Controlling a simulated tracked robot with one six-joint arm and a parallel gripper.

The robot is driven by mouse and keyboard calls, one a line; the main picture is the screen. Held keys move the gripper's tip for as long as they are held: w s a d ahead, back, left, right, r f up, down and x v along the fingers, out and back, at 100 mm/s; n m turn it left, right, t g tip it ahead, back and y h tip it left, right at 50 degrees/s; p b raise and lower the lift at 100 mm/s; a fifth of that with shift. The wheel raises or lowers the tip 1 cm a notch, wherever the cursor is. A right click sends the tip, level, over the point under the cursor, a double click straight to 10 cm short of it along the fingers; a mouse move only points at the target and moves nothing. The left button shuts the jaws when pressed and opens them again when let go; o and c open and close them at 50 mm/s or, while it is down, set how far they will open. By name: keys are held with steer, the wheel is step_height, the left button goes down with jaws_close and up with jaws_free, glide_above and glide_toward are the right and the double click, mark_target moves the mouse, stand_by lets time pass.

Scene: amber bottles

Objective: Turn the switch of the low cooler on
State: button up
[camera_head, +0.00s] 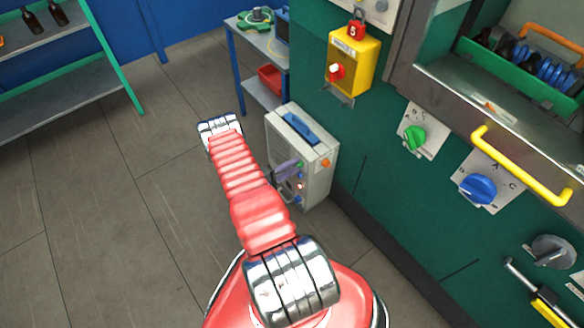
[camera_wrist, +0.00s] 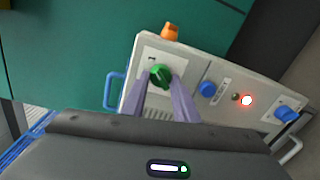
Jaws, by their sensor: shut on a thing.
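The low cooler (camera_head: 318,172) is a pale box standing on the floor against the green wall, with a blue handle on top. In the wrist view, its front panel (camera_wrist: 222,81) shows a green rotary switch (camera_wrist: 160,75) on a white plate. My gripper (camera_wrist: 161,88) has its two purple fingers on either side of the green switch, shut on it. In the head view, my gripper (camera_head: 290,172) is at the cooler's front face, and the green switch is hidden there. A red light (camera_wrist: 247,100) glows on the panel, right of a blue knob (camera_wrist: 208,89).
An orange knob (camera_wrist: 169,32) stands at the panel's edge. A yellow box (camera_head: 352,62) with a red-and-white knob, a green wall switch (camera_head: 414,137), a blue wall switch (camera_head: 478,189) and a yellow handle (camera_head: 520,168) are on the right. Open floor lies left.

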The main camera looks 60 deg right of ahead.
steer(key=shift+f+m, duration=0.1)
steer(key=shift+m, duration=0.3)
steer(key=o, duration=1.1)
steer(key=shift+c, duration=0.2)
steer(key=f+v, duration=0.1)
steer(key=v, duration=1.2)
steer(key=shift+w+a+r, duration=0.15)
steer(key=shift+a+r, duration=0.2)
steer(key=shift+r, duration=0.2)
